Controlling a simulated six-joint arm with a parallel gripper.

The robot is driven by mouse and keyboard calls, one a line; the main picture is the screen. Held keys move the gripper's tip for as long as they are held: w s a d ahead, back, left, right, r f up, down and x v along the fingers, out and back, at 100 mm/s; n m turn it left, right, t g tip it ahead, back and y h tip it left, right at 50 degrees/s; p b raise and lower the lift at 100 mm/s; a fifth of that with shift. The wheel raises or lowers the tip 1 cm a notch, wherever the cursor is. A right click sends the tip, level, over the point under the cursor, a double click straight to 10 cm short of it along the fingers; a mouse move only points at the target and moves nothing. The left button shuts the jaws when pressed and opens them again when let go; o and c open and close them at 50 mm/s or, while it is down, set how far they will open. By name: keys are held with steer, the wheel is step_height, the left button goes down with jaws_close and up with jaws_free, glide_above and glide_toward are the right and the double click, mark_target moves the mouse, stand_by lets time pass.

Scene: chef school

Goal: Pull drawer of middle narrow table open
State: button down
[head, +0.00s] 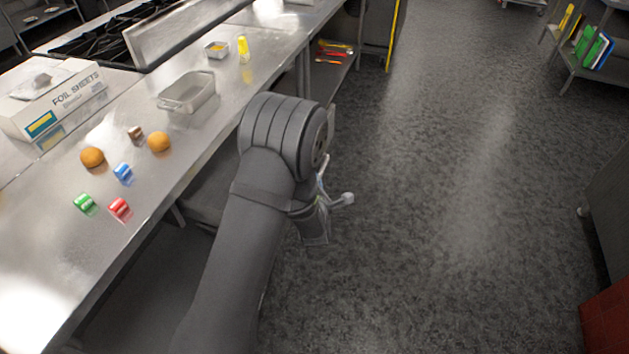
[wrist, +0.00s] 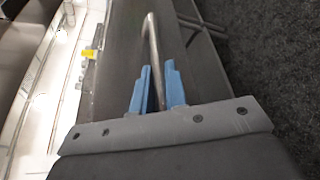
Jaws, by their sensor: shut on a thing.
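The narrow steel table (head: 205,135) stands at the left in the head view, with a shiny top and an open space under it. In the wrist view, a bent metal bar handle (wrist: 150,35) stands out from a grey drawer front (wrist: 118,50). My gripper (wrist: 157,68) has its two blue fingers on either side of this bar and is shut on it. In the head view my arm hides the handle, the drawer front and the fingers. How far the drawer is out cannot be told.
On the tabletop are a foil sheets box (head: 55,98), a metal pan (head: 187,92), two round orange-brown items (head: 159,142), small colored cans (head: 122,173) and a yellow item (head: 243,49). The floor (head: 430,220) to the right is clear. A shelf (head: 590,70) stands far right.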

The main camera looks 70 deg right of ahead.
steer(key=c, duration=1.5)
jaws_free()
steer(key=shift+o, duration=0.2)
steer(key=v, duration=1.7)
steer(key=shift+s+a, duration=0.1)
steer(key=x, duration=1.7)
steer(key=shift+w, duration=0.2)
